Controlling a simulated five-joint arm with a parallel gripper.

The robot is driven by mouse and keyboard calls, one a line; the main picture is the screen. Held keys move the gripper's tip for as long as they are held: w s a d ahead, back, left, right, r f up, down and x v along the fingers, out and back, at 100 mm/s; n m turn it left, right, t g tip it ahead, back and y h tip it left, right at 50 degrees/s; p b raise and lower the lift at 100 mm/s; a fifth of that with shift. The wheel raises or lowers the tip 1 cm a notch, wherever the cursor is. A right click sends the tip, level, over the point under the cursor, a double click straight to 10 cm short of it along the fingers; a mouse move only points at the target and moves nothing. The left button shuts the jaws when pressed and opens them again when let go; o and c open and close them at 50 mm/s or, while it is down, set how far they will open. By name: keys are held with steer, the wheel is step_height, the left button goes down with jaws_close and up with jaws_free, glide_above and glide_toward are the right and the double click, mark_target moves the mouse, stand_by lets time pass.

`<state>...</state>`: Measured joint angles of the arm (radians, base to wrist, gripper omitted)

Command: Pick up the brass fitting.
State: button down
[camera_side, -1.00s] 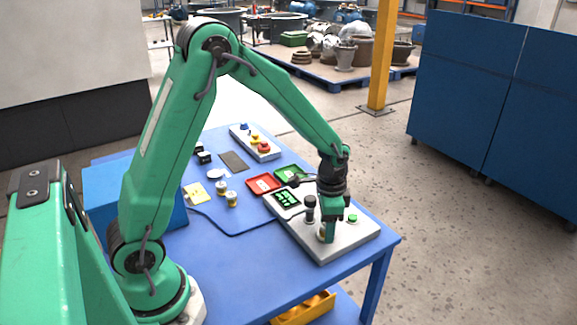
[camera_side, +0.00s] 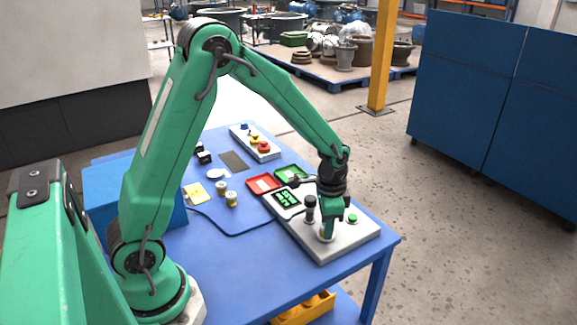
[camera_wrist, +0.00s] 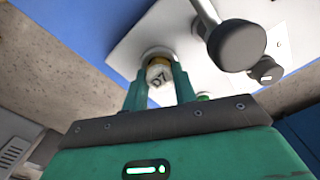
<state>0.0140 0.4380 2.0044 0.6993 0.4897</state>
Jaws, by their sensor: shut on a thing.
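The brass fitting (camera_wrist: 158,73) shows in the wrist view between my two fingers, with a pale lettered top face and a yellowish brass edge. My gripper (camera_wrist: 160,88) is shut on it. In the side view, my gripper (camera_side: 327,232) is low over the front part of the grey panel (camera_side: 350,243), and the fitting is mostly hidden behind the fingers. I cannot tell whether the fitting still touches the panel.
A black-knobbed lever (camera_side: 310,203) stands close beside my gripper, and a green button (camera_side: 352,218) is to its right. Two small brass-coloured pieces (camera_side: 231,199) stand on the blue table (camera_side: 230,265). Red (camera_side: 263,184) and green trays lie behind the panel.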

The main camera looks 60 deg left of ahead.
steer(key=shift+r, duration=0.15)
steer(key=shift+r, duration=0.6)
steer(key=r, duration=0.3)
steer(key=shift+s+d+r, duration=0.1)
steer(key=shift+s+d, duration=0.1)
steer(key=shift+d, duration=0.15)
steer(key=s+d+r, duration=0.5)
steer(key=d+r, duration=0.1)
steer(key=d, duration=0.3)
steer(key=shift+s+r, duration=0.15)
steer(key=shift+s, duration=0.25)
steer(key=shift+w, duration=0.1)
steer(key=w+a+n, duration=0.5)
steer(key=a+n, duration=0.1)
steer(key=a, duration=0.3)
steer(key=w+a+f+n, duration=0.1)
steer(key=w+a+n, duration=0.4)
steer(key=a, duration=0.5)
steer(key=w+a+f+n, duration=0.1)
steer(key=w+a+n, duration=0.4)
steer(key=a, duration=0.5)
steer(key=shift+n, duration=0.9)
